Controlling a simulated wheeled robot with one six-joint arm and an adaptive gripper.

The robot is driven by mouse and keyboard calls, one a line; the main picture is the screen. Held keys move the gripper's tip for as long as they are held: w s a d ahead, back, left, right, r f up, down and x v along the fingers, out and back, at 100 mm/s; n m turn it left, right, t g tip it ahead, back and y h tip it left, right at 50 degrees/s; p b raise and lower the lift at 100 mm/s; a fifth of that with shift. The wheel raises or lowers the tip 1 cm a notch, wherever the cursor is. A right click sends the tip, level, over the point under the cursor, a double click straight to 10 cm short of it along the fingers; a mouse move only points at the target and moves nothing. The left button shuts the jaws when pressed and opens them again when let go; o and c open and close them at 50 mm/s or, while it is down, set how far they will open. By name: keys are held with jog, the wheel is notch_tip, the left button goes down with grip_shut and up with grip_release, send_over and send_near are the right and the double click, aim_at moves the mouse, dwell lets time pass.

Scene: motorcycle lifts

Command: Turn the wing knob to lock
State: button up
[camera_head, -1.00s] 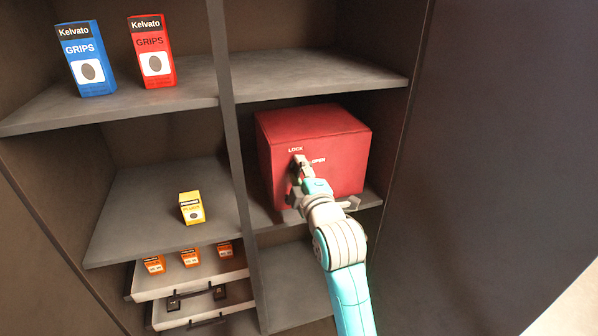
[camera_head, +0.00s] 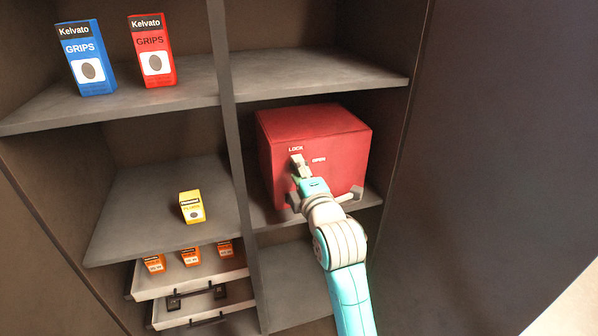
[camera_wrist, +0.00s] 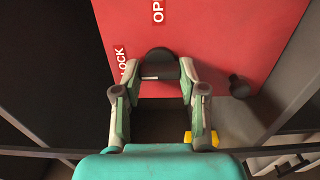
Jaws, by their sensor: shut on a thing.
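The red box (camera_head: 330,150) sits on the right-hand shelf, with a LOCK label (camera_head: 295,149) and an OPEN label (camera_head: 319,160) on its front. My gripper (camera_head: 298,161) is at the front face just below LOCK. In the wrist view my gripper (camera_wrist: 159,72) is shut on the dark wing knob (camera_wrist: 158,66), one finger on each side. There the LOCK label (camera_wrist: 121,62) is beside the left finger and the OPEN label (camera_wrist: 158,12) is above the knob. The gripper hides most of the knob in the head view.
A dark round fitting (camera_wrist: 240,86) stands on the box face, right of my gripper in the wrist view. A shelf divider (camera_head: 238,150) is left of the box. A yellow box (camera_head: 191,207) is on the left shelf, above open drawers (camera_head: 190,285).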

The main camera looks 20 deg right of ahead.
jog(key=o, duration=1.1)
jog(key=shift+o, duration=0.2)
jog(key=s, duration=1.2)
jog(key=s+f+m+g, duration=0.2)
jog(key=s+f+m, duration=0.6)
jog(key=s+f, duration=1)
jog(key=s+f+m, duration=0.1)
jog(key=s+m, duration=0.2)
jog(key=s, duration=0.5)
jog(key=s+f+m, duration=0.2)
jog(key=s+m, duration=0.1)
jog(key=s, duration=0.5)
jog(key=s+f+m+g, duration=0.1)
jog(key=s+m, duration=0.3)
jog(key=s, duration=0.4)
jog(key=shift+f, duration=0.75)
